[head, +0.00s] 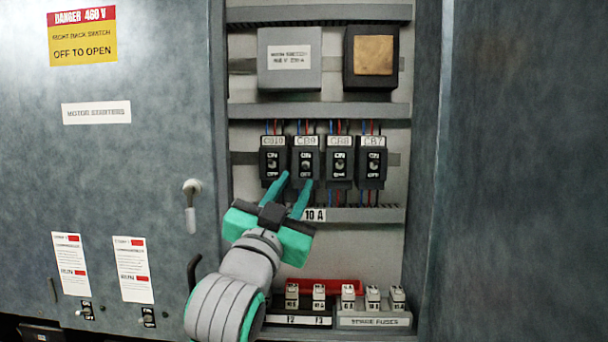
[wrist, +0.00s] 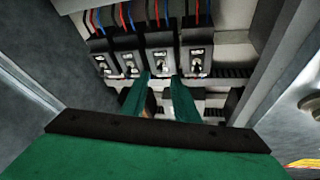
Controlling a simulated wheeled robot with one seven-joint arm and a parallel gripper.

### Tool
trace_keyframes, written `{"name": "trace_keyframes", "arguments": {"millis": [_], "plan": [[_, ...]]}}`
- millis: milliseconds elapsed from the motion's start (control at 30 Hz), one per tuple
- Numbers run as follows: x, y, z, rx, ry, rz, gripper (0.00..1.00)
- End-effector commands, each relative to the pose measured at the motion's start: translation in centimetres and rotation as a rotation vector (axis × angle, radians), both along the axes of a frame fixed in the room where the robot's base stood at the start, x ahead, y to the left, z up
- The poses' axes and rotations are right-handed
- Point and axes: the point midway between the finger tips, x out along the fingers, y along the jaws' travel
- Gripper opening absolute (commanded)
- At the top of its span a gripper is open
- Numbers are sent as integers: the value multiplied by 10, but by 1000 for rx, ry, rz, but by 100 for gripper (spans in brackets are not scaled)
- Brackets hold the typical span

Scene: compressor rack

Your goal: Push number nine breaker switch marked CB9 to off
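The CB9 breaker (head: 306,158) is a black block with a small toggle, second from left in a row of similar breakers in the head view. Its toggle is too small to tell which way it sits. My gripper (head: 296,178) is open and empty, its two teal fingers apart. In the head view its tips overlap the lower parts of CB10 and CB9. In the wrist view my gripper (wrist: 162,77) has its tips just below the third breaker from left (wrist: 162,52); labels are unreadable there. I cannot tell whether the tips touch anything.
CB10 (head: 273,160) stands left of CB9, with CB8 (head: 340,160) and CB7 (head: 372,160) to the right. A wire duct (head: 365,214) runs below. Spare fuses (head: 348,297) stand at the bottom. The cabinet's side wall (head: 425,150) bounds the right.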

Motion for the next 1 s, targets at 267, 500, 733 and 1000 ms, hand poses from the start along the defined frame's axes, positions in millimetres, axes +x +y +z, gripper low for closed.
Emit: {"name": "trace_keyframes", "arguments": {"millis": [267,500,733,1000], "plan": [[36,-15,15,0,0,-9,27],[46,-18,18,0,-1,-9,27],[46,-17,18,-1,-1,-7,25],[46,-17,18,-1,-1,-7,0]]}}
